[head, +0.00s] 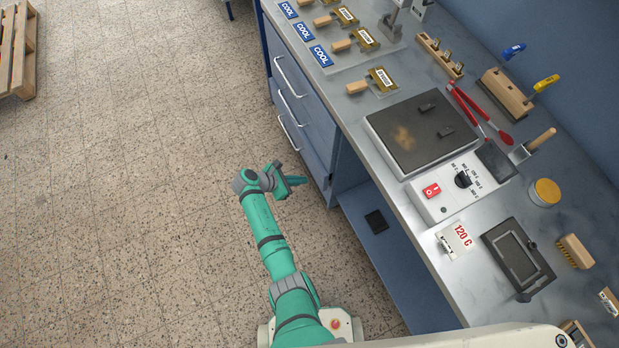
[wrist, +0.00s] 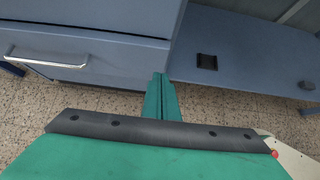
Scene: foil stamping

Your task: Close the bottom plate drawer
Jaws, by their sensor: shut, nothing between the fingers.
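The blue drawer unit under the bench has three stacked drawers with pale bar handles. The bottom plate drawer (head: 303,152) is the lowest; any gap around its front is too small to tell in the head view. In the wrist view a blue drawer front (wrist: 120,62) with a bar handle (wrist: 45,62) fills the upper left, with another panel above it. My gripper (head: 300,181) is low, just in front of the unit's lower right end. Its fingers (wrist: 161,82) are shut and empty; I cannot tell whether they touch the drawer front.
The bench top (head: 345,125) carries stamps, a hot plate (head: 420,131) and tools. Right of the drawers is an open space with a low blue shelf (head: 395,262) holding a small black pad (head: 376,221). The tiled floor (head: 130,180) at left is clear. A pallet (head: 16,50) lies far left.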

